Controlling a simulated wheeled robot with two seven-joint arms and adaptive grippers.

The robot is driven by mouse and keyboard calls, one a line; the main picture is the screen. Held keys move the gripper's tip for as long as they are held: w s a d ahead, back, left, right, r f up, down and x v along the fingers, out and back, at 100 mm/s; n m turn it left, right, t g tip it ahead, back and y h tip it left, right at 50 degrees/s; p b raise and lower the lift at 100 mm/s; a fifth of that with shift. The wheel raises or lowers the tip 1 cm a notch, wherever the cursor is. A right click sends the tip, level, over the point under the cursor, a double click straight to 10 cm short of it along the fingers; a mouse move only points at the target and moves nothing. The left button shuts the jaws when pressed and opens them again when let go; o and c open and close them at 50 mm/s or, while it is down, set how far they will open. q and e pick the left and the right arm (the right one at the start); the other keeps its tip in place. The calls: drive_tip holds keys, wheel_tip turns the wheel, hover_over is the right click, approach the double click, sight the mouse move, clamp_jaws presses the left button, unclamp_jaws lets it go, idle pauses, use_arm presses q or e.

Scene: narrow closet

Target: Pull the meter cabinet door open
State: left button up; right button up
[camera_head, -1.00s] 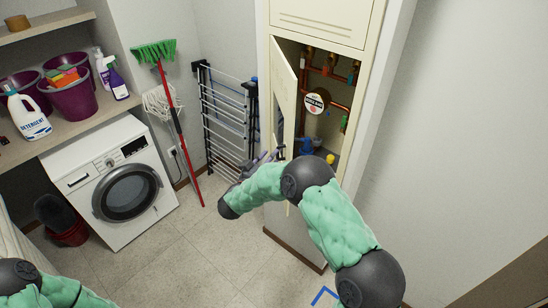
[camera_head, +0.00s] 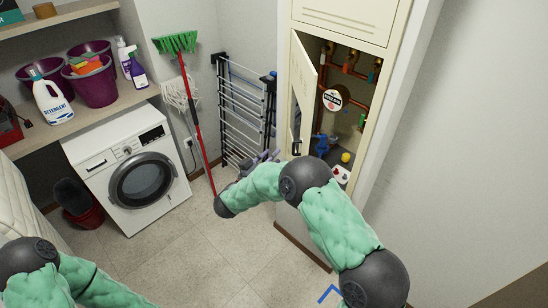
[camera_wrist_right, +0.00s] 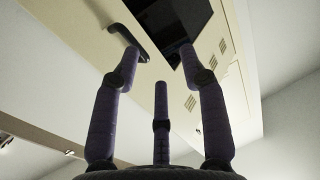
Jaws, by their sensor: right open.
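The meter cabinet door (camera_head: 305,80) is a cream panel standing ajar, swung out to the left of the cabinet (camera_head: 345,22). Its dark handle (camera_head: 296,146) is near the lower part of the door. In the right wrist view the door (camera_wrist_right: 85,55) fills the upper part, with a black window (camera_wrist_right: 172,22) and the dark handle (camera_wrist_right: 128,40). My right gripper (camera_head: 262,157) is left of the door, partly hidden by my arm. In the wrist view its fingers (camera_wrist_right: 160,62) are spread and empty; one fingertip overlaps the handle, but contact cannot be told. My left gripper is out of view.
Copper pipes (camera_head: 356,92) and a blue valve (camera_head: 321,144) show inside the cabinet. A drying rack (camera_head: 243,115) and a red-handled broom (camera_head: 197,120) stand left of the door. A washing machine (camera_head: 128,172) is farther left. Floor (camera_head: 190,245) is clear in front.

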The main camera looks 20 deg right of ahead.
drive_tip(key=shift+d+f, duration=0.1)
drive_tip(key=c, duration=0.6)
drive_tip(key=d+f+b, duration=0.1)
drive_tip(key=d+f+m+t+y+b, duration=0.1)
drive_tip(key=f, duration=0.1)
drive_tip(key=s+d+f+y+b, duration=0.1)
drive_tip(key=b, duration=0.1)
drive_tip(key=shift+f+t, duration=0.2)
drive_tip(key=shift+t, duration=0.1)
clamp_jaws()
drive_tip(key=s+d+f+m+t+y+b, duration=0.2)
drive_tip(key=s+f+m+y+b, duration=0.15)
drive_tip(key=f, duration=0.25)
drive_tip(key=s+d+r+m+t+h+b, duration=0.1)
drive_tip(key=s+d+m+b, duration=0.2)
drive_tip(key=s+m, duration=0.2)
drive_tip(key=s+d+r+m+b, duration=0.1)
drive_tip(key=s+d+m+b, duration=0.25)
drive_tip(key=s, duration=0.25)
drive_tip(key=w+d+m, duration=0.1)
drive_tip(key=w, duration=0.8)
drive_tip(key=shift+w+r, duration=0.15)
drive_tip(key=shift+w, duration=0.05)
